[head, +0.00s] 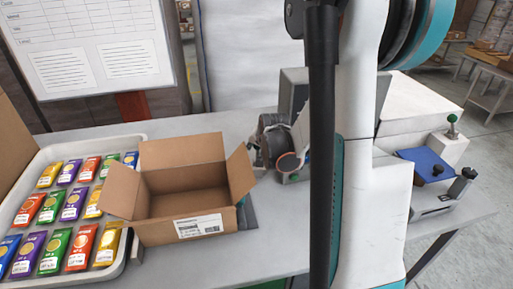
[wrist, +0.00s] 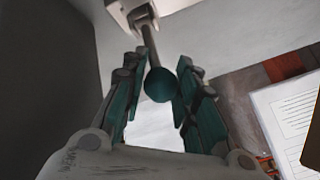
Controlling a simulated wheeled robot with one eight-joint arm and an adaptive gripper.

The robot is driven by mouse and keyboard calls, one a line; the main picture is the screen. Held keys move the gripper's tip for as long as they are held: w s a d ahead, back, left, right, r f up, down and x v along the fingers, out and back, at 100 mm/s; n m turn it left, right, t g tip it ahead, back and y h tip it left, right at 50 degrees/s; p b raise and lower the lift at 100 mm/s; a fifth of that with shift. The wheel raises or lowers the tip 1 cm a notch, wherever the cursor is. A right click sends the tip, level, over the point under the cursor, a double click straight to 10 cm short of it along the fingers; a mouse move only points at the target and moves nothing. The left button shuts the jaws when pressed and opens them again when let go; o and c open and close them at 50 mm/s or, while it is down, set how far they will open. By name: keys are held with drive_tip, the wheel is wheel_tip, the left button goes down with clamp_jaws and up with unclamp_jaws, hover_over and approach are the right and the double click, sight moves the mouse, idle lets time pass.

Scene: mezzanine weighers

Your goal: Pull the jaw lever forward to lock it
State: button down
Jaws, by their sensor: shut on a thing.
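The jaw lever shows in the wrist view as a thin metal rod (wrist: 150,42) with a dark green ball knob (wrist: 159,85) on its near end. Its far end joins a pale bracket (wrist: 128,12). My gripper (wrist: 163,78) has its teal fingers on both sides of the knob and is shut on it. In the head view my gripper (head: 276,142) is at the grey machine (head: 293,88) behind the bench's middle. My arm covers much of that machine, and I cannot make out the held knob there.
An open cardboard box (head: 185,228) stands left of my gripper. A white tray (head: 138,248) of coloured packets is farther left. Bare bench (head: 255,262) shows in front.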

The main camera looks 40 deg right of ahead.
drive_tip(key=shift+s+a+f+t+h+b, duration=0.25)
drive_tip(key=shift+s+a+t+h+b, duration=0.1)
drive_tip(key=shift+s+t+b, duration=0.3)
drive_tip(key=shift+s+a+f+b, duration=0.3)
drive_tip(key=shift+s+f+b, duration=0.1)
drive_tip(key=shift+s, duration=0.15)
drive_tip(key=shift+s+a+f+b, duration=0.3)
drive_tip(key=shift+s+b, duration=0.1)
drive_tip(key=shift+s, duration=0.3)
drive_tip(key=c, duration=1.5)
unclamp_jaws()
drive_tip(key=shift+a, duration=0.1)
drive_tip(key=shift+o, duration=1.1)
drive_tip(key=shift+r, duration=0.1)
drive_tip(key=v, duration=0.7)
